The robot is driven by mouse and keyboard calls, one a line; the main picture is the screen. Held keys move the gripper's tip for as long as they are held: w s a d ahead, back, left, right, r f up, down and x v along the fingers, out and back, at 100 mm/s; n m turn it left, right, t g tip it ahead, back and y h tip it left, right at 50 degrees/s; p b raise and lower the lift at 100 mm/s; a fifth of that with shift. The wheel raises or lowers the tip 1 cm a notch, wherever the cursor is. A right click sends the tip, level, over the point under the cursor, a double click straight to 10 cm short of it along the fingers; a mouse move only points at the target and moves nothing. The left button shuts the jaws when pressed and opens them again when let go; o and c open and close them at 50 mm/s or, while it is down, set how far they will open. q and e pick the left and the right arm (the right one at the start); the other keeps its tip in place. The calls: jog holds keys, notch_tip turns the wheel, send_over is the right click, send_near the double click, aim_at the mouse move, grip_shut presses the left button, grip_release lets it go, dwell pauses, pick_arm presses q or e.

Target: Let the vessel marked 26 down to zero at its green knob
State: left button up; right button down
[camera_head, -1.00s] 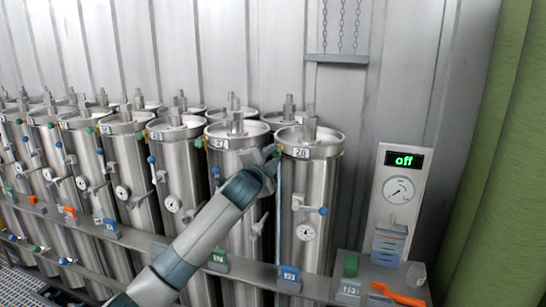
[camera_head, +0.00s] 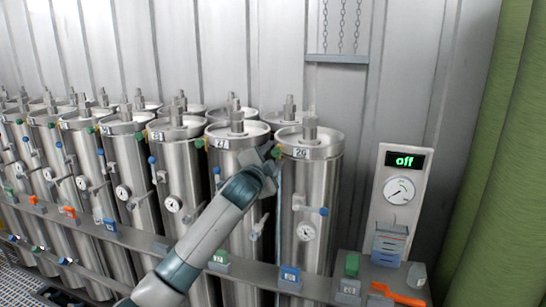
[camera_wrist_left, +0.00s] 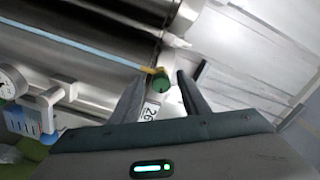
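The vessel marked 26 (camera_head: 318,190) is the upright steel cylinder at the front right of the rows, with its number plate (camera_head: 300,153) near the top. Its green knob (camera_head: 277,152) is at the upper left, beside the plate. The wrist view shows the green knob (camera_wrist_left: 161,83) on a yellow stem and the 26 plate (camera_wrist_left: 150,110) close by. My left gripper (camera_wrist_left: 157,80) is open, its fingers apart on either side of the knob with visible gaps. In the head view my left wrist (camera_head: 262,172) partly covers this spot. My right gripper is out of view.
The vessel marked 27 (camera_head: 222,170) stands close on the left. A blue-knobbed valve (camera_head: 310,208) and a round gauge (camera_head: 306,232) are lower on vessel 26. At right a panel reads "off" (camera_head: 404,160). A rail (camera_head: 240,268) with coloured blocks crosses the front.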

pick_arm(q)
jog(key=b+v, duration=0.5)
jog(key=v, duration=1.2)
jog(key=shift+s, duration=0.15)
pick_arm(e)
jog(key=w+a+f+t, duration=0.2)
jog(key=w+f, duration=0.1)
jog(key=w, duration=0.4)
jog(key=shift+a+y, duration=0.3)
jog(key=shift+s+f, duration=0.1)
